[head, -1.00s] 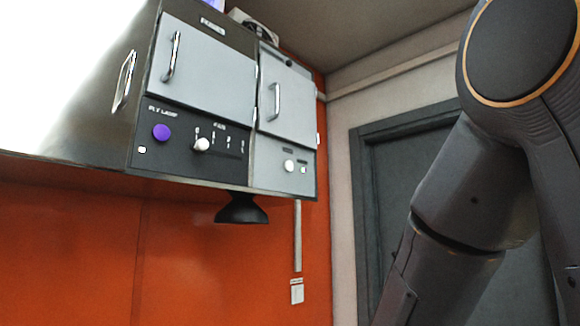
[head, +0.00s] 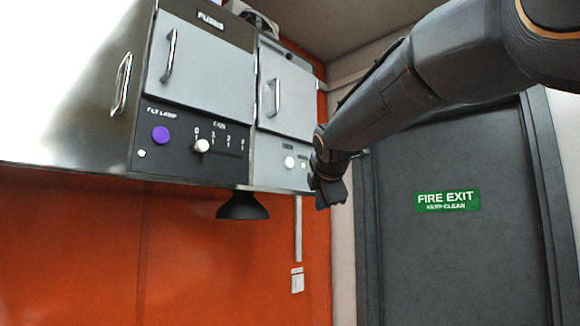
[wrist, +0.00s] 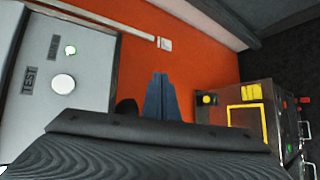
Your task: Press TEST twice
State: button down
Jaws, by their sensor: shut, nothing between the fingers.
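The grey control panel on the right-hand cabinet carries a round white button (head: 289,162) and a small green-lit button or lamp (head: 304,164). In the wrist view the white button (wrist: 63,84) lies beside the label TEST (wrist: 30,78), which reads sideways. The green-lit one (wrist: 70,50) has its own label, too small to read. My gripper (head: 330,200) is just right of the panel and slightly below it in the head view. In the wrist view its fingers (wrist: 160,97) are together and empty, pointing past the panel toward the orange wall, apart from the button.
To the left are a purple button (head: 161,134) marked FLY LAMP and a fan knob (head: 201,145). A black hood (head: 241,207) hangs below the cabinets. A fire exit door (head: 450,250) stands at right. A box with yellow parts (wrist: 245,115) shows in the wrist view.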

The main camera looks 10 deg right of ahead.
aim_at(289, 162)
notch_tip(289, 162, up, 13)
jog(key=s+n+t, duration=0.1)
jog(key=n+t, duration=0.1)
jog(key=n, duration=0.1)
jog(key=shift+d+r+p, duration=0.15)
jog(key=shift+d+p, duration=0.05)
jog(key=shift+p, duration=0.1)
jog(key=w+a, duration=0.5)
jog(key=w, duration=0.2)
jog(key=shift+w+a, duration=0.1)
jog(key=shift+a, duration=0.05)
dwell(1.8)
jog(key=shift+w+a+p, duration=0.2)
jog(key=shift+w+p, duration=0.1)
